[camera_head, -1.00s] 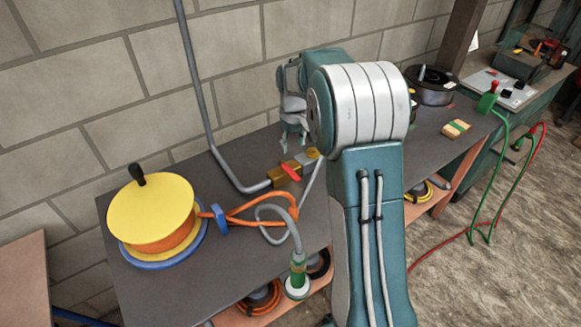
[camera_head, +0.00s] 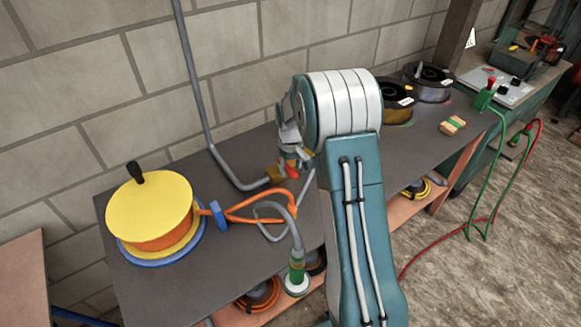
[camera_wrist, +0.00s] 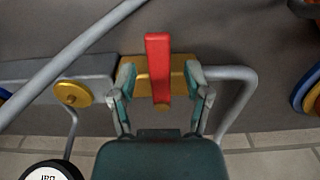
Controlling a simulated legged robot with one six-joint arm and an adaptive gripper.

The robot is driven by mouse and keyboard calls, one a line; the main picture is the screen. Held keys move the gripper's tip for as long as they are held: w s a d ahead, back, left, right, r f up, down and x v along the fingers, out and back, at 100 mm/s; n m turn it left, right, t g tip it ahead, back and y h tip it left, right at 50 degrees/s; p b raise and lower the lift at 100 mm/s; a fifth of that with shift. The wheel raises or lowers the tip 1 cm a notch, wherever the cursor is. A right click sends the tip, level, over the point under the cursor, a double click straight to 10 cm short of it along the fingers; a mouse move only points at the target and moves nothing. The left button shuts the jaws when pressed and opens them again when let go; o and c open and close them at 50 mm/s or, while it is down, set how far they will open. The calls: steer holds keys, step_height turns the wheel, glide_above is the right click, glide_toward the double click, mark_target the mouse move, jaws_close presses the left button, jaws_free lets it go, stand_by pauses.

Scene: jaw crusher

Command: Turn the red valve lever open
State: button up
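The red valve lever (camera_wrist: 157,60) lies across a brass valve body (camera_wrist: 180,75) in the wrist view, pointing away from my gripper's palm. My gripper (camera_wrist: 160,77) is open, with one finger on each side of the lever and a visible gap to it on both sides. In the head view my gripper (camera_head: 292,155) is down at the valve. Only a small part of the red lever (camera_head: 292,171) and of the brass body (camera_head: 275,174) shows there; the rest is hidden by my gripper.
A grey pipe (camera_head: 197,90) runs down the block wall to the valve. A yellow reel (camera_head: 150,210) with a black knob stands left on the bench. Orange and grey cables (camera_head: 262,207) lie in front of the valve. Dark spools (camera_head: 397,105) and a small wooden block (camera_head: 452,125) are to the right.

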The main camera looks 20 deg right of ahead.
jaws_close()
steer(key=shift+a, duration=0.1)
steer(key=m, duration=0.2)
steer(key=a+m, duration=0.1)
steer(key=shift+a+m, duration=0.3)
steer(key=shift+m, duration=0.1)
steer(key=m, duration=0.1)
steer(key=a+m, duration=0.1)
steer(key=m, duration=0.1)
steer(key=a+m, duration=0.1)
steer(key=shift+w, duration=0.25)
steer(key=m, duration=0.2)
steer(key=w+a+m, duration=0.1)
steer(key=m, duration=0.2)
steer(key=shift+w+a+f+m, duration=0.1)
steer(key=shift+w+a+m, duration=0.25)
steer(key=shift+m, duration=0.05)
steer(key=shift+w+a+m, duration=0.2)
steer(key=shift+w+m, duration=0.3)
steer(key=shift+m, duration=0.6)
steer(key=shift+w+a+m, duration=0.15)
steer(key=shift+w+m, duration=0.3)
steer(key=shift+m, duration=0.65)
